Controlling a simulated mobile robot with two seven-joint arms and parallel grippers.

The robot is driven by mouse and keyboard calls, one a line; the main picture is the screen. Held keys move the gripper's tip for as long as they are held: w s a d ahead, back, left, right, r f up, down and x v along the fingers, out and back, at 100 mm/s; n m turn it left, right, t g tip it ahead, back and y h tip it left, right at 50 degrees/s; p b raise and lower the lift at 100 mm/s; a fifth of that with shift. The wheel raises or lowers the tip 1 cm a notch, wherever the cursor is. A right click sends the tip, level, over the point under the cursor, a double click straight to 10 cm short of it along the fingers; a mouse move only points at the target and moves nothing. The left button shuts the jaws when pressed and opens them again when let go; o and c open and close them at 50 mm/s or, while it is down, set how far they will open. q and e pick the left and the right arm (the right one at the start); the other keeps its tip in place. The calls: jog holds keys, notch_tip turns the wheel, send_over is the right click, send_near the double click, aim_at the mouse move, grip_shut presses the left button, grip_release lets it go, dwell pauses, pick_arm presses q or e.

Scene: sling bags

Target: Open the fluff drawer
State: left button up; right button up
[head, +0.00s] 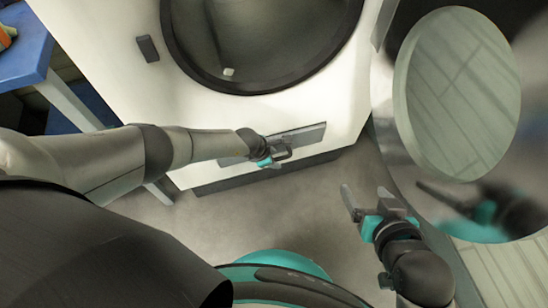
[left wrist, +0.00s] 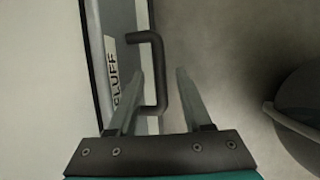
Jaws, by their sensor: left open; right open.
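The fluff drawer (head: 305,137) is a grey panel low on the front of a white dryer, and it looks closed. In the left wrist view its face (left wrist: 122,25) carries a label (left wrist: 118,75) reading "FLUFF" and a dark bar handle (left wrist: 158,62). My left gripper (head: 278,157) is at the drawer handle. In the left wrist view the left gripper (left wrist: 160,85) is open, with a finger on each side of the handle's bar; I cannot tell whether they touch it.
The white dryer (head: 110,60) has a round dark door (head: 270,88) above the drawer. A blue table (head: 25,65) stands at the left. A large round reflective object (head: 455,90) is at the right, close to my right gripper. Grey floor (head: 290,215) in front of the drawer is clear.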

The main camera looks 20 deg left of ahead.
pick_arm(q)
jog(key=shift+c, duration=0.2)
grip_shut()
dwell(0.4)
dwell(1.0)
